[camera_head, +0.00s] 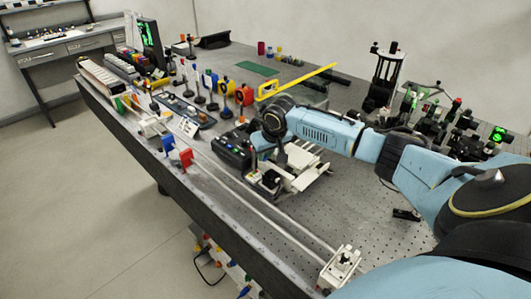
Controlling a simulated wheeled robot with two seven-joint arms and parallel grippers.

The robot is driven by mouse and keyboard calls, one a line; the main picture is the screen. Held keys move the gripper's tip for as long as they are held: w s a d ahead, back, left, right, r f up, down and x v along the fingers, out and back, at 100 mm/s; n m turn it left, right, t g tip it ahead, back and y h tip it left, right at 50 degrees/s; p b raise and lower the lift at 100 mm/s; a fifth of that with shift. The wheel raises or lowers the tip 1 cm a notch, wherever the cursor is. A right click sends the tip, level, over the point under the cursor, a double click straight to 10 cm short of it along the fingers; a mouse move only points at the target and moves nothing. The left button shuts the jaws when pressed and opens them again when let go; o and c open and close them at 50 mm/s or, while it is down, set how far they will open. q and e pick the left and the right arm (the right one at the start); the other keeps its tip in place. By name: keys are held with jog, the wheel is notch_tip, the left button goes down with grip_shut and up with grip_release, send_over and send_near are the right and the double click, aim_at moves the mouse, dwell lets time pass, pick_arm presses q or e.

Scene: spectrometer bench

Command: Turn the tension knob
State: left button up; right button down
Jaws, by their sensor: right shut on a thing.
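My right arm comes in from the right, and its wrist bends down over the middle of the bench. My right gripper (268,178) points down beside a white plate assembly, right of a black box (236,153). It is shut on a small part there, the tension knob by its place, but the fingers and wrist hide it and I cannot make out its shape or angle. My left gripper is not in view.
Two long pale rails run along the bench's front edge to a white end block (340,268). Red and blue plates (186,159) stand by the rails. Coloured optics stand at the back left, black stages (383,80) at the back right. The perforated top (355,205) is mostly clear at front right.

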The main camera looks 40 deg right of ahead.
jog(key=shift+r+n+y+p, duration=0.1)
jog(key=shift+n+y+p, duration=0.3)
jog(key=shift+n+p, duration=0.5)
jog(key=shift+d+n+y+p, duration=0.2)
jog(key=shift+n+y+p, duration=0.25)
jog(key=shift+n, duration=0.75)
jog(key=shift+n+y, duration=0.45)
jog(key=shift+n, duration=0.75)
jog(key=shift+w+d+n+g+y+b, duration=0.15)
jog(key=shift+n+g+y+b, duration=0.25)
jog(key=shift+n+b, duration=0.6)
jog(key=shift+n, duration=0.4)
jog(key=c, duration=1.6)
grip_release()
